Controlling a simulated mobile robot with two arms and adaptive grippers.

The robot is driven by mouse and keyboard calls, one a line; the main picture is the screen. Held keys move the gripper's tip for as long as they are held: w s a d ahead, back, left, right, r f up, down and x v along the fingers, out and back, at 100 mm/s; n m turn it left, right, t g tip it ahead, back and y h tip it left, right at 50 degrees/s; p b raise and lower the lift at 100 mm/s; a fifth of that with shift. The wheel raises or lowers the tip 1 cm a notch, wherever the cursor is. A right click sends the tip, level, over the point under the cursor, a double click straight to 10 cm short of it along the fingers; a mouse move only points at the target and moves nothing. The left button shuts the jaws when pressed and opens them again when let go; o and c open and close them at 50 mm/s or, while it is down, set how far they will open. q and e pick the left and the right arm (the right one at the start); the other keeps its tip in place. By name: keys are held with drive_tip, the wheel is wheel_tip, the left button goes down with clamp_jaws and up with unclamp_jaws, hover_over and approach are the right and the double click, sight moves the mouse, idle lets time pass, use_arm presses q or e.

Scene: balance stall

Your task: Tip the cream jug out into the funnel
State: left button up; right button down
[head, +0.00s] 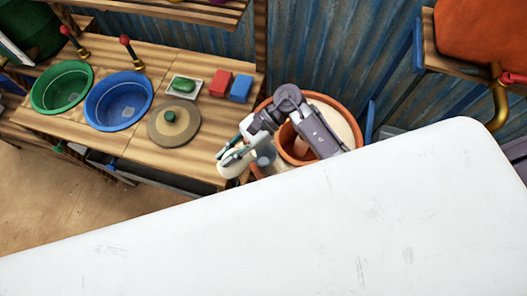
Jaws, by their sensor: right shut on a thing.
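My right gripper (236,152) shows near the middle of the head view, at the right end of the wooden counter. It is shut on the small cream jug (229,169); the fingers partly cover it. I cannot tell how far the jug is tilted. Just right of the gripper, partly behind my arm, is a round orange-rimmed vessel (347,113) with a pale inside. I cannot tell whether it is the funnel or holds it. The jug is to the left of this vessel's opening. My left gripper is out of view.
The wooden counter (190,148) holds a green basin (62,90), a blue basin (118,101), a dish with green soap (184,86), a red block (220,83), a blue block (240,88) and a round disc (173,123). A large white surface blocks the lower view.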

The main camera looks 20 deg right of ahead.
sight(236, 149)
drive_tip(key=shift+w+d+r+y+b, duration=0.15)
drive_tip(key=shift+d+r+y+b, duration=0.35)
drive_tip(key=shift+b, duration=0.65)
drive_tip(key=d+b, duration=0.1)
drive_tip(key=d+y+b, duration=0.1)
drive_tip(key=b, duration=0.1)
drive_tip(key=shift+w+r+g, duration=0.15)
drive_tip(key=shift+w+g, duration=0.15)
drive_tip(key=shift+d+r+y+b, duration=0.15)
drive_tip(key=shift+d+y+b, duration=0.05)
drive_tip(key=shift+y+b, duration=0.2)
drive_tip(key=shift+r, duration=0.15)
drive_tip(key=shift+a+r+y+b, duration=0.1)
drive_tip(key=shift+a+y+b, duration=0.15)
drive_tip(key=shift+b, duration=0.35)
drive_tip(key=shift+d, duration=0.1)
